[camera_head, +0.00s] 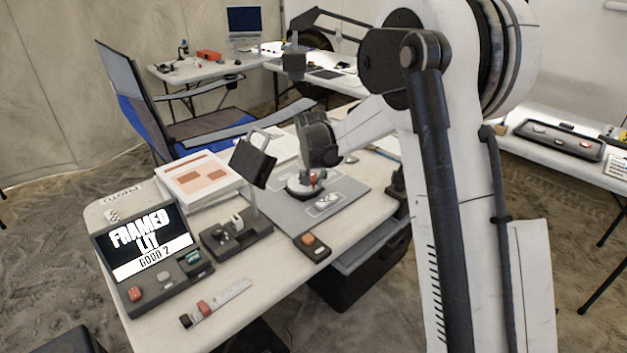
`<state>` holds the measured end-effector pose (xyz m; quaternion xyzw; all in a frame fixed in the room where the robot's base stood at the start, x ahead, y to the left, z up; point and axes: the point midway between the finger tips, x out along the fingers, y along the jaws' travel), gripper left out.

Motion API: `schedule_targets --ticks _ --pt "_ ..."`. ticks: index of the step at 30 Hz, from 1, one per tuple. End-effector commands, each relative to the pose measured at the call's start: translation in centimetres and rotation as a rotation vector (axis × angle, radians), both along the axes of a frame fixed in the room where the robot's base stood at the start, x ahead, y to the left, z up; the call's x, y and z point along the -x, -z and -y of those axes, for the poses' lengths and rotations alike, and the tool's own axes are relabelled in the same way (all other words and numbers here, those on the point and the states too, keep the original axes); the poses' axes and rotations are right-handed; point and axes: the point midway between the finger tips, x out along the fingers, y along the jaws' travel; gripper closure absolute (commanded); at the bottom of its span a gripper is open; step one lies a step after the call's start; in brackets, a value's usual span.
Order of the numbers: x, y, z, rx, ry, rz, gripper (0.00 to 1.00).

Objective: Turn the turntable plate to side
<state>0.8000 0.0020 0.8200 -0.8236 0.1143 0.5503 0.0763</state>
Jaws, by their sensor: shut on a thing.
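The turntable plate (296,189) is a small pale disc on a dark base, standing on a grey mat (345,194) on the near table. A small object with red and green parts (314,178) shows on top of it. My gripper (319,168) points down over the back right of the plate, its fingers low against it. It is shut, apparently on the turntable plate; the dark fingers hide the exact contact.
A screen reading "FRAMED LIT GOOD 2" (145,238) stands at the table's left. A dark panel on a stand (252,164) rises left of the plate. A button box (311,246) sits at the front edge. A folding chair (200,120) is behind.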

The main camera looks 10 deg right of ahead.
Motion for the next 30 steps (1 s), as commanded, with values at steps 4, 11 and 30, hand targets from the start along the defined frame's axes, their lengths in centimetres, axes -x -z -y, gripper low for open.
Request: schedule_targets --ticks 4,11,30 --pt "0.0 0.0 0.0 -0.001 -0.001 0.0 1.0" --pt "-0.1 0.0 0.2 -0.001 -0.027 0.0 1.0" --pt "-0.9 0.0 1.4 -0.001 -0.307 0.0 1.0"
